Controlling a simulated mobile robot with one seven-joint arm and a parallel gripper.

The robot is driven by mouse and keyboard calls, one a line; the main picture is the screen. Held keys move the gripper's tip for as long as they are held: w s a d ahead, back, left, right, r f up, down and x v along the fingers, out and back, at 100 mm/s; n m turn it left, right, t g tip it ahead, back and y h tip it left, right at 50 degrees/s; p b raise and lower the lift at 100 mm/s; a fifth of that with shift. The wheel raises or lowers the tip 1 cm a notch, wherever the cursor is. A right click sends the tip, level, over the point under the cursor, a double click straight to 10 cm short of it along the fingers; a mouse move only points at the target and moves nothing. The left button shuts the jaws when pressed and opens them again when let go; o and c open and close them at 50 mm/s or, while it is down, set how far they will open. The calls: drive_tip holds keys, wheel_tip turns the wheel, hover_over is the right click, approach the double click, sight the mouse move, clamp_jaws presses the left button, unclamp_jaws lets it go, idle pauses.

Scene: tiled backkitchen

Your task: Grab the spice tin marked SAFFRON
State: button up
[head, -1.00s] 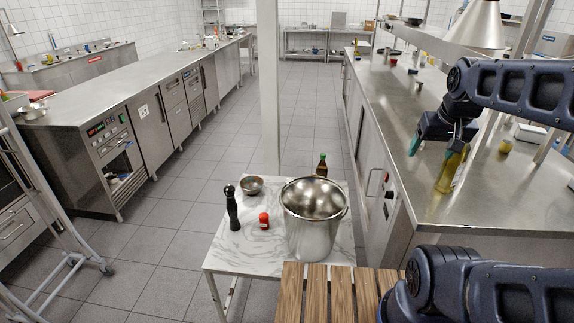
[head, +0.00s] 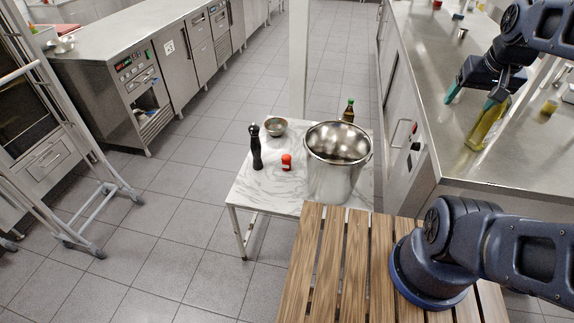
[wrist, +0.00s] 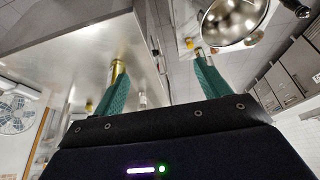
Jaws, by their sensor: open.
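A small red-topped container (head: 286,162) stands upright on the marble-topped table (head: 262,188), between the black pepper mill (head: 257,148) and the steel pot (head: 334,172). It may be a spice tin, but its marking is too small to read. I cannot make out the word SAFFRON anywhere. My gripper (head: 472,97) is open and empty over the steel counter at the right, beside a yellow oil bottle (head: 487,125) and well away from the red-topped container. In the wrist view, the green fingers of my gripper (wrist: 160,66) are spread apart with nothing held between them.
A slatted wooden surface (head: 311,255) lies in front. The steel counter (head: 432,60) holds several small items. A rack (head: 100,208) stands left; tiled floor (head: 195,200) is clear between.

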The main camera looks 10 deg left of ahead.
idle(0.4)
drive_tip(key=shift+c, duration=0.8)
